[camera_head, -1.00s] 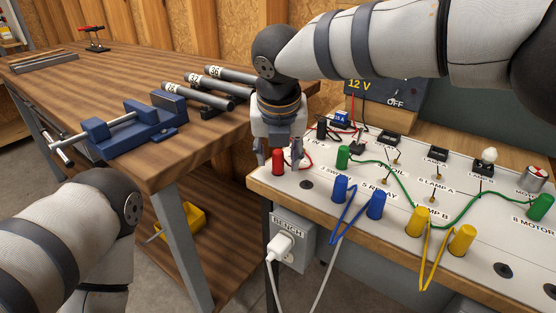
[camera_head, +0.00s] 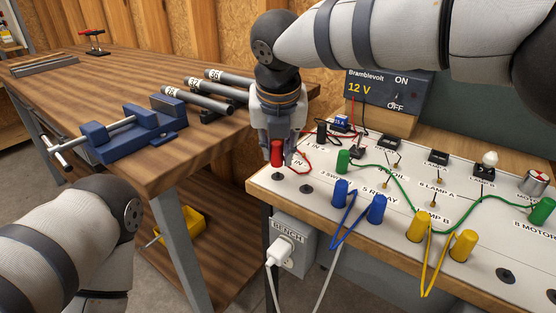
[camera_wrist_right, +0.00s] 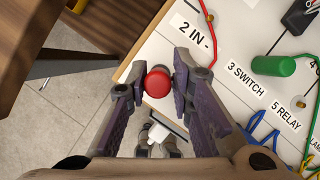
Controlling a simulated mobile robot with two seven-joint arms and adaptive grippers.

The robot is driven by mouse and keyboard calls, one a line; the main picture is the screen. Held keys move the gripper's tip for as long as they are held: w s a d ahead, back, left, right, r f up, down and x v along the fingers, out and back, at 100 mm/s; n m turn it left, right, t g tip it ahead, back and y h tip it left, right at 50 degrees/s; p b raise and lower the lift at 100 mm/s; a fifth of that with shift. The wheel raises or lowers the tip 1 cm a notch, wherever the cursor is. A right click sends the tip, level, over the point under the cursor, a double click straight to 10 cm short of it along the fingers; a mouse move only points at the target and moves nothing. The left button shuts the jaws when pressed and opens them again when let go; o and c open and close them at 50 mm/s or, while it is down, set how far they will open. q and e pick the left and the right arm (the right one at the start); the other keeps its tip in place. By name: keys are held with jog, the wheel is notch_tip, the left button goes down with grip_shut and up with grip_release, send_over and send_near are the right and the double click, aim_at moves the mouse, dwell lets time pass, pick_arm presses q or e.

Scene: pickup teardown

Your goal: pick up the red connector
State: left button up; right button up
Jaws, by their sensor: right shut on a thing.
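The red connector (camera_head: 277,153) is a short red cylinder with a red wire, held upright just above the left end of the white board. My right gripper (camera_head: 277,150) points down and is shut on it. In the right wrist view the red connector (camera_wrist_right: 158,82) sits between the two fingertips of my right gripper (camera_wrist_right: 155,88), seen from its round top. A dark socket (camera_head: 278,174) shows on the board below it. My left arm shows at the lower left of the head view, but its gripper is out of sight.
The white board (camera_head: 325,199) also carries a green connector (camera_head: 343,161), blue connectors (camera_head: 376,209) and yellow connectors (camera_head: 463,245) with wires. A 12 V supply (camera_head: 380,91) stands behind. A wooden bench (camera_head: 110,70) with a blue vise (camera_head: 125,135) is at left.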

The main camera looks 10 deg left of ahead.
pick_arm(q)
jog(key=w+r+t+p, duration=0.2)
jog(key=w+r+p, duration=0.1)
jog(key=w+r, duration=0.1)
jog(key=shift+w+r+p, duration=0.3)
jog(key=shift+w, duration=0.1)
pick_arm(e)
jog(key=s+d+r, duration=0.1)
jog(key=s+r, duration=0.9)
jog(key=s, duration=0.4)
jog(key=shift+d, duration=0.15)
jog(key=shift+r, duration=0.1)
